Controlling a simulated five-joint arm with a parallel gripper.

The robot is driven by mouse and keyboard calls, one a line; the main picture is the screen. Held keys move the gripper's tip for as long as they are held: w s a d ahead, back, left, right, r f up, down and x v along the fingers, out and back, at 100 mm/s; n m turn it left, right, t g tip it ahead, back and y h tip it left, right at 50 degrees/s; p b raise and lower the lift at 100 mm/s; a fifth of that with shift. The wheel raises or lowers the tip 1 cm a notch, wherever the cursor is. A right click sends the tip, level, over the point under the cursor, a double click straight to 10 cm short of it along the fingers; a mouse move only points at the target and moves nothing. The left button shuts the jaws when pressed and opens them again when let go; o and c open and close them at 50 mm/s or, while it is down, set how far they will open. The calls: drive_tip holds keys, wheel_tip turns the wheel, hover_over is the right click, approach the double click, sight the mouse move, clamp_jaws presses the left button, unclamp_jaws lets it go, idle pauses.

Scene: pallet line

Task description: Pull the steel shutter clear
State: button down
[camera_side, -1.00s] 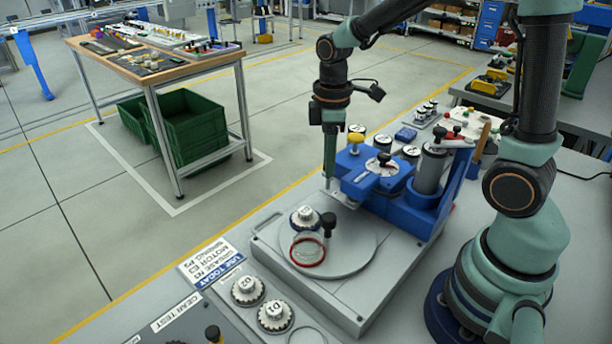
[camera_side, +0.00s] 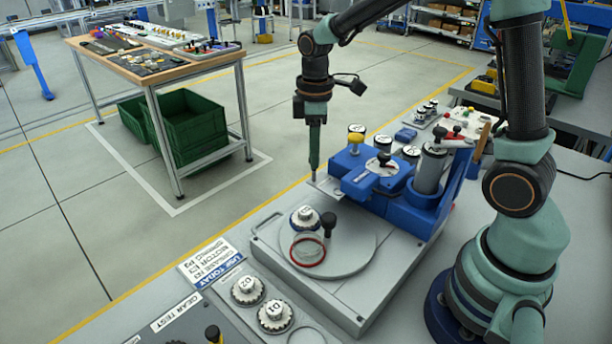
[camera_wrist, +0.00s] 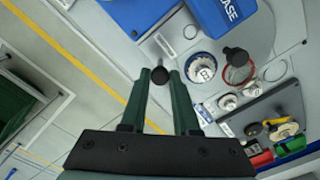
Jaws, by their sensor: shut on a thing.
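The steel shutter (camera_side: 328,186) is a thin flat plate sticking out of the left side of the blue dispenser (camera_side: 377,180). My gripper (camera_side: 314,177) points straight down at the shutter's outer end. In the wrist view my gripper (camera_wrist: 160,76) has its two green fingers closed around a dark round knob, and the pale shutter plate (camera_wrist: 166,46) lies just beyond it, running toward the blue block (camera_wrist: 138,14). How much of the shutter is still inside the dispenser is hidden.
Below the dispenser, a round grey turntable (camera_side: 345,257) carries a clear cup with a red ring (camera_side: 308,251), a white-capped part (camera_side: 305,217) and a black knob (camera_side: 329,222). Gear parts D2 (camera_side: 248,290) and D1 (camera_side: 275,316) stand in front. Open floor lies left of my gripper.

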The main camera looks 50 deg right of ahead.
drive_tip(key=shift+w, duration=0.85)
drive_tip(key=c, duration=0.7)
unclamp_jaws()
drive_tip(key=shift+o, duration=0.2)
drive_tip(key=shift+s+r, duration=0.1)
wheel_tip(320, 180, up, 12)
